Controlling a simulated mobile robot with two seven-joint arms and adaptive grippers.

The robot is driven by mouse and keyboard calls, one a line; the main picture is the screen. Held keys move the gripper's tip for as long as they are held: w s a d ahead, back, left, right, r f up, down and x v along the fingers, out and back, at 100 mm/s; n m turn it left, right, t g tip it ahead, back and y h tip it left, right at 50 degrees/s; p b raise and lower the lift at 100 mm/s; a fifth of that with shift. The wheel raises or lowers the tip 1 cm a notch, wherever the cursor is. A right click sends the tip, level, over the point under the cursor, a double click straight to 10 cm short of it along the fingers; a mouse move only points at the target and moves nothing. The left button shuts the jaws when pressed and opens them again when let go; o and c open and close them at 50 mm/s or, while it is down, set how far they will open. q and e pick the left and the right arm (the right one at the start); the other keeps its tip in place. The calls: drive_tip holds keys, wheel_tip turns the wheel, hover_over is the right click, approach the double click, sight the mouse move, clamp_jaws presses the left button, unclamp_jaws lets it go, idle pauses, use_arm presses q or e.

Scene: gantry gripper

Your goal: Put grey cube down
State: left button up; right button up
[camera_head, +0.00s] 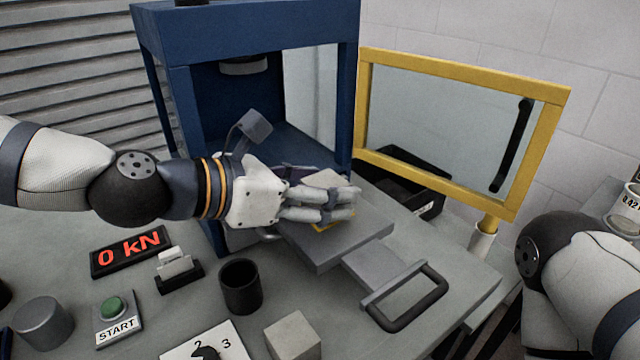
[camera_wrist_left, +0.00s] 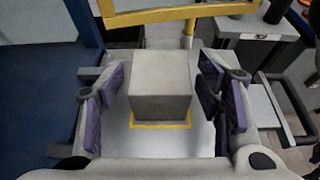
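A grey cube (camera_wrist_left: 160,88) sits on the sliding metal plate (camera_wrist_left: 145,143), over a yellow square outline. In the head view only part of the cube (camera_head: 327,179) shows behind my fingers. My left gripper (camera_head: 318,196) is around the cube, low over the plate. In the left wrist view, its purple-padded fingers (camera_wrist_left: 160,98) stand on both sides of the cube with a visible gap on each side, so it is open. My right forearm shows at the lower right of the head view; its gripper is out of the picture.
The blue press frame (camera_head: 250,25) stands behind the plate. A yellow-framed clear door (camera_head: 470,62) is swung open at right. A black cup (camera_head: 240,286), a second light grey block (camera_head: 292,338), a START button (camera_head: 114,307) and a 0 kN display (camera_head: 130,250) are in front.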

use_arm(q)
drive_tip(key=shift+r, duration=0.1)
drive_tip(key=shift+s+a+r, duration=0.1)
drive_tip(key=shift+r, duration=0.2)
drive_tip(key=p+v, duration=0.3)
drive_tip(key=v, duration=0.8)
drive_tip(key=shift+s+a, duration=0.2)
drive_tip(key=shift+a, duration=0.05)
use_arm(e)
drive_tip(key=w+r+t, duration=0.1)
drive_tip(key=w+r, duration=0.3)
drive_tip(key=shift+w+t, duration=0.2)
drive_tip(key=shift+t, duration=0.2)
drive_tip(key=shift+r, duration=0.1)
